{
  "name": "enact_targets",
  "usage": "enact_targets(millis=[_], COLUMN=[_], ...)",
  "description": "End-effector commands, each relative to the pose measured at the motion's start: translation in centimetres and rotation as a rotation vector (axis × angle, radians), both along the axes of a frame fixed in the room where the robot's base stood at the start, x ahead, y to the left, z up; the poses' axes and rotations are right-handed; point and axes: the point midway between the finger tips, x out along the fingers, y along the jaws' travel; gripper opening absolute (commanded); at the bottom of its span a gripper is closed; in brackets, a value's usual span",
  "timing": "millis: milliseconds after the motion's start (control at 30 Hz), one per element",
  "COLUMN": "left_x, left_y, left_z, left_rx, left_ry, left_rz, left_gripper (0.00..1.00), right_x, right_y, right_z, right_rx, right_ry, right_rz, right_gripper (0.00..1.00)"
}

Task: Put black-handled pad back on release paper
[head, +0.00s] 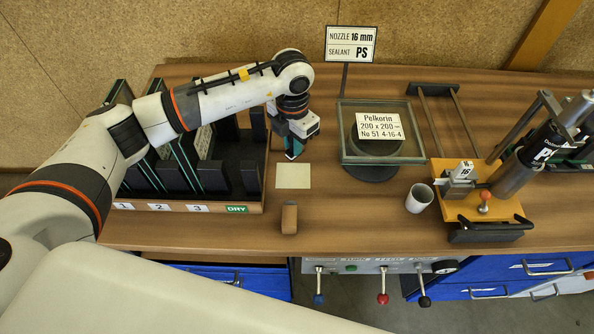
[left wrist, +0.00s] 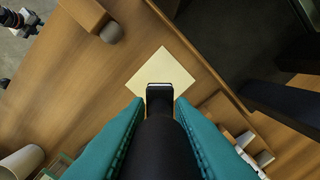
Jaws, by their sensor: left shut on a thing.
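My left gripper (head: 293,152) points down just behind the pale release paper (head: 293,176) on the bench. In the left wrist view its teal fingers (left wrist: 160,140) are shut on the black-handled pad (left wrist: 160,92). The pad's far end overlaps the cream release paper (left wrist: 163,66) in that view. I cannot tell whether the pad touches the paper or hangs above it. In the head view the gripper mostly hides the pad. The paper lies flat and bare in front of the gripper. My right gripper is not in view.
A slotted dark rack (head: 240,208) stands left of the paper. A brown block (head: 289,218) stands in front of it. Right are the glass frame (head: 347,158) on a round stand, a white cup (head: 419,198) and an orange-based fixture (head: 463,208). A sign (head: 351,44) stands behind.

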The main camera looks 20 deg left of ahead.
Motion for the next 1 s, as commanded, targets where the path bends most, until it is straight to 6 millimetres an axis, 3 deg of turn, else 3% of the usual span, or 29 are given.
enact_targets(millis=[200, 600, 967, 1000], left_x=[-0.1, -0.1, 0.0, 0.0], left_y=[0.0, 0.0, 0.1, 0.1], left_z=[-3.6, -7.9, -8.7, -8.8], left_rx=[0.000, 0.000, 0.000, 0.000], left_ry=[0.004, 0.004, 0.001, 0.001], left_rz=[0.001, 0.002, 0.002, 0.002], left_gripper=[0.00, 0.00, 0.00, 0.23], right_x=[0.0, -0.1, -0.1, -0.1], right_y=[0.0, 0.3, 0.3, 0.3], right_z=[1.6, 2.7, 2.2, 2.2], right_rx=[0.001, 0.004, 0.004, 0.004], right_ry=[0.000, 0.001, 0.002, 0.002], right_rz=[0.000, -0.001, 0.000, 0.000], right_gripper=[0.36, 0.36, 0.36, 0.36])
